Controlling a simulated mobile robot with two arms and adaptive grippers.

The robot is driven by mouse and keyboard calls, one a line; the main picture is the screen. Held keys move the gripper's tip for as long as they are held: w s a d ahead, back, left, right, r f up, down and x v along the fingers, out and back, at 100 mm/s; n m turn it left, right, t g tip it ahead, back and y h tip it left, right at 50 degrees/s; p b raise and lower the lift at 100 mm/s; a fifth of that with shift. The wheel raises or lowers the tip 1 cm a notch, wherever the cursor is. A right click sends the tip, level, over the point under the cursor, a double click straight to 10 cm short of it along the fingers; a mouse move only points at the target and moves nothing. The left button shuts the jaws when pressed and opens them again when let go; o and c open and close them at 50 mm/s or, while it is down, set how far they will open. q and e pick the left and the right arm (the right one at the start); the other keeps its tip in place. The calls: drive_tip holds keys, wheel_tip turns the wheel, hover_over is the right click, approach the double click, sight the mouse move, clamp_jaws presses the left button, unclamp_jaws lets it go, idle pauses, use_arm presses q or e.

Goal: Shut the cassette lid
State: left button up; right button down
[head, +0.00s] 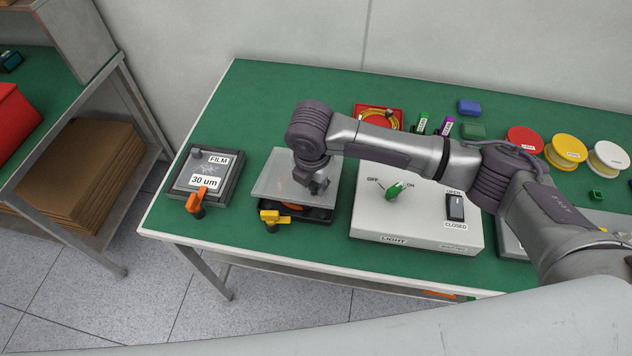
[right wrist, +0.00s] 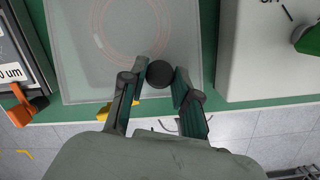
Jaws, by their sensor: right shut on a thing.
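The cassette is a black box (head: 318,215) near the front edge of the green bench, with a clear grey lid (head: 268,183) over it. The lid's front edge stands above the box, and an orange part shows in the gap. A yellow latch (head: 275,218) sits at the box's front. In the right wrist view the lid (right wrist: 80,60) fills the upper middle, with a faint ring seen through it. My right gripper (head: 318,188) is at the lid's front right, shut on its dark round knob (right wrist: 159,74). My left gripper is in neither view.
A film box (head: 228,178) with an orange latch stands left of the cassette. A light box (head: 430,220) with a green knob and a black switch stands close on the right. Coloured spools (head: 566,151) and small blocks lie farther back. A side shelf stands left.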

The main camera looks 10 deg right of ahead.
sight(312, 199)
drive_tip(key=shift+s+a+f, duration=0.1)
drive_tip(key=shift+s+f, duration=0.2)
drive_tip(key=shift+f, duration=0.3)
drive_tip(key=shift+s+a+f, duration=0.1)
drive_tip(key=shift+s+f, duration=0.2)
drive_tip(key=shift+f, duration=0.3)
drive_tip(key=shift+s+a+f, duration=0.1)
drive_tip(key=shift+s+f, duration=0.1)
drive_tip(key=shift+f, duration=0.3)
drive_tip(key=shift+s+a+f, duration=0.1)
drive_tip(key=shift+s+f, duration=0.1)
drive_tip(key=shift+f, duration=0.55)
drive_tip(key=c, duration=1)
unclamp_jaws()
drive_tip(key=shift+r, duration=0.1)
drive_tip(key=shift+c, duration=0.2)
drive_tip(key=shift+o, duration=0.8)
drive_tip(key=shift+r, duration=0.3)
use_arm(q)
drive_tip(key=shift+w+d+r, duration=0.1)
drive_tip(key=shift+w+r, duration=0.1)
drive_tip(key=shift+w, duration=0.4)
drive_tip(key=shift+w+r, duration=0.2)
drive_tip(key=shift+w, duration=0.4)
use_arm(e)
wheel_tip(312, 199, up, 12)
drive_tip(key=s, duration=0.1)
drive_tip(key=shift+s+a+f, duration=0.2)
drive_tip(key=shift+s, duration=0.15)
drive_tip(key=shift+f, duration=0.1)
